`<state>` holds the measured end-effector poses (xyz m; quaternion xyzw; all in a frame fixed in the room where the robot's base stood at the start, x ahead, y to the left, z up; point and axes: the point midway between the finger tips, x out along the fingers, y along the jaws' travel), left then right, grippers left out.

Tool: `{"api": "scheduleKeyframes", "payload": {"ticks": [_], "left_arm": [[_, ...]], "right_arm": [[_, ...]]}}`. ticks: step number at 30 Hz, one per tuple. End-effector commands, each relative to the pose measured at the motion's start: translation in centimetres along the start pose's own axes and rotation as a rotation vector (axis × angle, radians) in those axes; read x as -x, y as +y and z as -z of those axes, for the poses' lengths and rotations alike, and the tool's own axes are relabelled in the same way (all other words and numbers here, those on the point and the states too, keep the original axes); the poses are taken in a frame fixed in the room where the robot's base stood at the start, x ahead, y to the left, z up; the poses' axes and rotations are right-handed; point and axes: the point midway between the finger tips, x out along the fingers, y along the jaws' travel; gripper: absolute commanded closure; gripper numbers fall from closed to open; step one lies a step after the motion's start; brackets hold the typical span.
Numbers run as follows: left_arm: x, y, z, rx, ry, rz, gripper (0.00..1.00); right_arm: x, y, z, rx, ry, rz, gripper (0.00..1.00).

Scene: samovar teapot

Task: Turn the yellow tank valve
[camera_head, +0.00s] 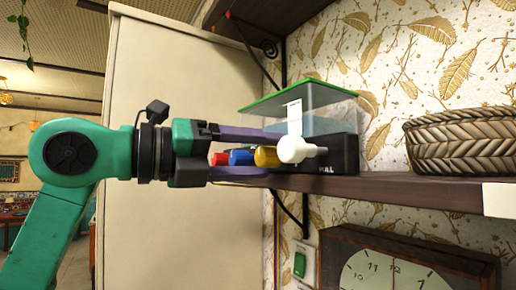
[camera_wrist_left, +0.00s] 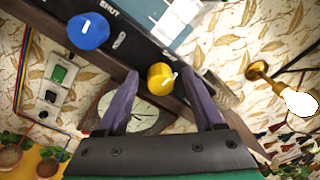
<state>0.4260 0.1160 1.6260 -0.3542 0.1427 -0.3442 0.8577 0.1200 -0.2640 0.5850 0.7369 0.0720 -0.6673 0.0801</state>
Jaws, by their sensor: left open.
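The yellow valve knob (camera_head: 266,156) is on the front of the black base (camera_head: 345,154) of a clear tank with a green lid (camera_head: 300,95). My left gripper (camera_head: 272,155) is open, with one purple finger above the yellow knob and one below it in the head view. In the left wrist view the yellow knob (camera_wrist_left: 158,80) shows between the tips of my left gripper (camera_wrist_left: 160,84), with a pale pointer mark on its face. I see no clear contact. A blue knob (camera_head: 241,157) and a red knob (camera_head: 220,159) sit beside it. My right gripper is not in view.
A white rounded part (camera_head: 294,150) is close right of the yellow knob. The base stands on a dark shelf (camera_head: 420,192) with a woven basket (camera_head: 460,143). A clock (camera_head: 395,270) hangs below. A pale cabinet side (camera_head: 160,240) is behind my arm.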

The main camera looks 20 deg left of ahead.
Motion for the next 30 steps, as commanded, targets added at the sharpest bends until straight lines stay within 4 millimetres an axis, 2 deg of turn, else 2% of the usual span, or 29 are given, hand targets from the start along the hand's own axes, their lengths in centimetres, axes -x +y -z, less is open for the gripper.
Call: {"api": "scheduleKeyframes", "payload": {"ticks": [4,8,9,10,20,30], "left_arm": [[0.02,0.05,0.04,0.000,0.000,0.000,0.31],[0.03,0.05,0.03,0.000,0.000,0.000,0.81],[0.03,0.06,0.02,0.000,0.000,0.000,0.96],[0.03,0.06,0.02,0.000,0.000,0.000,1.00],[0.02,0.02,-0.02,-0.023,0.001,-0.002,1.00],[0.01,-0.06,-0.15,-0.198,0.010,-0.012,1.00]], "right_arm": [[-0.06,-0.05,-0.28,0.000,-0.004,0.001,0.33],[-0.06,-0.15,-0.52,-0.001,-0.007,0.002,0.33],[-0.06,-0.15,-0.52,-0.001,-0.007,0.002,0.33],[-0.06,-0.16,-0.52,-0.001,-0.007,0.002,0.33],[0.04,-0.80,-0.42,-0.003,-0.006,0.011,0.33],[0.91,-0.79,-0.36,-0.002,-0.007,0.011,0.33]]}}
